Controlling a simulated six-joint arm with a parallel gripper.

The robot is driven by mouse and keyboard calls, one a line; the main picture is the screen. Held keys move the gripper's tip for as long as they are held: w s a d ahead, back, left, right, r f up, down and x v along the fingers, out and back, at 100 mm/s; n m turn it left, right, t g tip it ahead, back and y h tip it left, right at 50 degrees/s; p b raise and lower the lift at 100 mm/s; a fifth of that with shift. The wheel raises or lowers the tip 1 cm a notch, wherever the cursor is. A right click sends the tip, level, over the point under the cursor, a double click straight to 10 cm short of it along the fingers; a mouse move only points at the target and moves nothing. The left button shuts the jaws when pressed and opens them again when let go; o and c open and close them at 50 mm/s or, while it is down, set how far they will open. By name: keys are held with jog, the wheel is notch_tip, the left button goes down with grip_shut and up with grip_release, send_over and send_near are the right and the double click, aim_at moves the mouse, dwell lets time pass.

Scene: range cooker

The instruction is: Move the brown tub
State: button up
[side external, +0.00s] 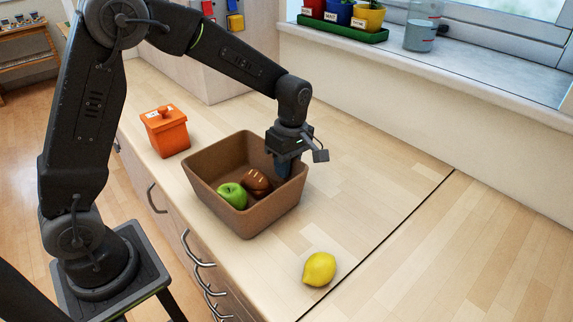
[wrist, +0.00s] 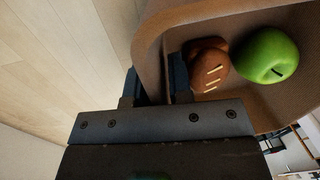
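The brown tub (side external: 223,204) is an open, square container standing on the wooden counter in the middle of the side view. It holds a green apple (side external: 232,195) and a brown bread roll (side external: 257,182). My gripper (side external: 284,167) points down at the tub's right back wall. In the wrist view, the tub's rim (wrist: 151,50) runs between my two fingers (wrist: 155,86), one outside and one inside, with no clear gap on either side. The roll (wrist: 208,66) and the apple (wrist: 264,56) lie beyond the inner finger. The finger tips are partly hidden in the side view.
An orange lidded box (side external: 166,135) stands left of the tub. A yellow lemon (side external: 319,269) lies near the counter's front edge. The counter (side external: 370,165) right of the tub is clear up to a dark seam. A windowsill with potted things runs behind.

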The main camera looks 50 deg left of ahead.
jog(key=shift+o, duration=1.4)
notch_tip(320, 180, up, 14)
jog(key=w, duration=0.1)
jog(key=shift+w+f, duration=0.15)
jog(key=shift+w, duration=0.15)
jog(key=s+m+t, duration=0.7)
jog(key=s+m, duration=1.1)
jog(key=s, duration=0.4)
jog(key=shift+s+a+r+m, duration=0.15)
jog(key=shift+a+r+m, duration=0.15)
jog(key=shift+r+m, duration=0.1)
